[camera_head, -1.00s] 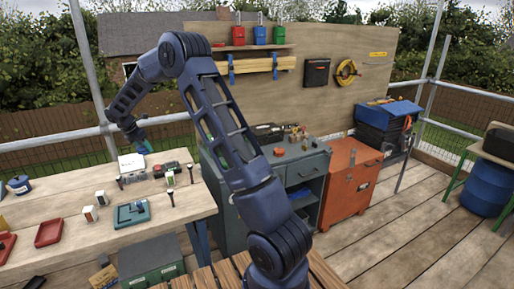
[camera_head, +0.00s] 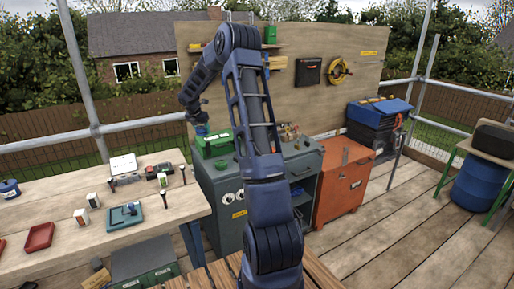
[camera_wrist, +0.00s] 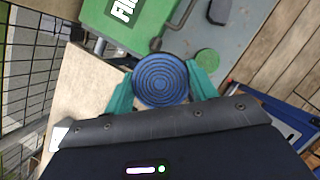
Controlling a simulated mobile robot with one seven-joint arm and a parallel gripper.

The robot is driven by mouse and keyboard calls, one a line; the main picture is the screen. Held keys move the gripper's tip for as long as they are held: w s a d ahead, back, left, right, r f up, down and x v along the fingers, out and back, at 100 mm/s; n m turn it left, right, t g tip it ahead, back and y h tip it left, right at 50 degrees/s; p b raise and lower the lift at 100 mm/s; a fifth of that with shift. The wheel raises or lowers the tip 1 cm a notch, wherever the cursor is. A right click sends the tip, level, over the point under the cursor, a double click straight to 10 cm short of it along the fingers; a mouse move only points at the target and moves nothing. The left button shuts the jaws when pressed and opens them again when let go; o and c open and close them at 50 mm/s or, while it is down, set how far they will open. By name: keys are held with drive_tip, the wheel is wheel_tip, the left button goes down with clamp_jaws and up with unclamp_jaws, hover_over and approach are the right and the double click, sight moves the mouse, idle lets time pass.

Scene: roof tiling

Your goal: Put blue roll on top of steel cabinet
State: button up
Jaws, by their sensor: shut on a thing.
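The blue roll (camera_wrist: 160,80) shows in the wrist view as a ribbed round disc between the two teal fingers. My gripper (camera_wrist: 162,86) is shut on it. In the head view my gripper (camera_head: 201,124) is at the left back part of the grey steel cabinet (camera_head: 300,165), by the green case, and the roll is barely visible there. In the wrist view the cabinet's grey top (camera_wrist: 237,28) lies beyond and below the roll. I cannot tell the exact height of the roll above it.
A green case (camera_head: 214,144) and a small green disc (camera_wrist: 208,62) lie on the cabinet's left part. Tools (camera_head: 288,132) sit farther back on it, partly behind my arm. A wooden workbench (camera_head: 160,215) stands left, an orange chest (camera_head: 343,185) right.

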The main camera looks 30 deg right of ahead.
drive_tip(key=s+d, duration=0.3)
drive_tip(key=d, duration=0.7)
drive_tip(key=s+d+r, duration=0.1)
drive_tip(key=s+d, duration=0.2)
drive_tip(key=d, duration=0.7)
drive_tip(key=s+d, duration=0.3)
drive_tip(key=d, duration=0.7)
drive_tip(key=shift+n, duration=0.4)
drive_tip(key=f, duration=1.9)
drive_tip(key=shift+w+a+f, duration=0.1)
drive_tip(key=shift+w+f, duration=0.05)
drive_tip(key=shift+w, duration=0.1)
drive_tip(key=shift+f, duration=0.1)
drive_tip(key=o, duration=1)
